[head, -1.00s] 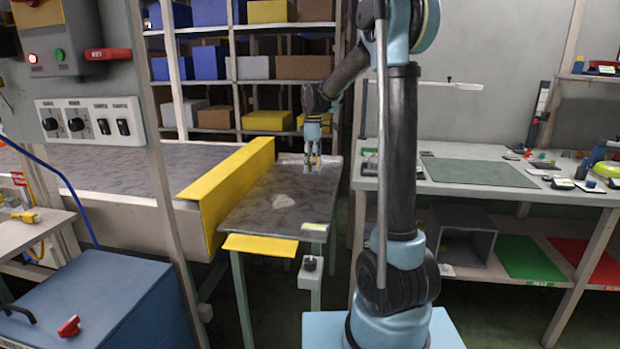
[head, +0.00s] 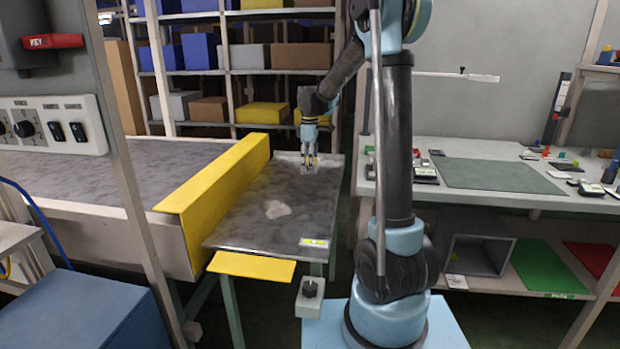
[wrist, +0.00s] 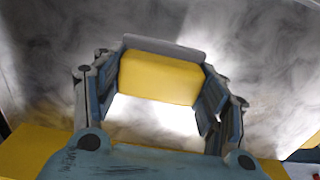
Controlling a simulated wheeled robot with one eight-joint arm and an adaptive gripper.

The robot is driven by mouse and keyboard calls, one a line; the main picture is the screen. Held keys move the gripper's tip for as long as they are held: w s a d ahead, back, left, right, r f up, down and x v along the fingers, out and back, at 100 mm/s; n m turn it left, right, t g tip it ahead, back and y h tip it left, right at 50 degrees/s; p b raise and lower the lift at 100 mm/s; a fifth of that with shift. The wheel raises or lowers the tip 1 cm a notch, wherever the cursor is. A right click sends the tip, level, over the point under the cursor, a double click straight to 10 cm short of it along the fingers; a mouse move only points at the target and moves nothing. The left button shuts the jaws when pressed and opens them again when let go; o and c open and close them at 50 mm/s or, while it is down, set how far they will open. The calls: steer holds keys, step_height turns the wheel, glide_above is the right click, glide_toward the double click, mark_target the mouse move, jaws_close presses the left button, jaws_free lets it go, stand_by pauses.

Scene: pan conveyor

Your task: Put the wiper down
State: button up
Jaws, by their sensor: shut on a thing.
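The wiper (wrist: 160,78) shows in the wrist view as a yellow block with a grey strip along its far edge. My gripper (wrist: 158,95) is shut on it, with a finger at each side. In the head view my gripper (head: 309,161) points down at the far end of the dark metal side table (head: 240,222). The wiper is too small there to make out clearly. I cannot tell whether it touches the tabletop. A pale smudge (head: 277,209) lies on the table nearer to me.
A yellow guard (head: 220,180) separates the table from the conveyor (head: 70,180) on the left. A yellow flap (head: 250,266) and a small knobbed box (head: 309,297) are at the near end. A workbench (head: 450,197) stands right, shelves behind. Most of the tabletop is clear.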

mark_target(310, 183)
steer(key=shift+d+f, duration=0.1)
steer(key=shift+f, duration=2.65)
steer(key=o, duration=1.3)
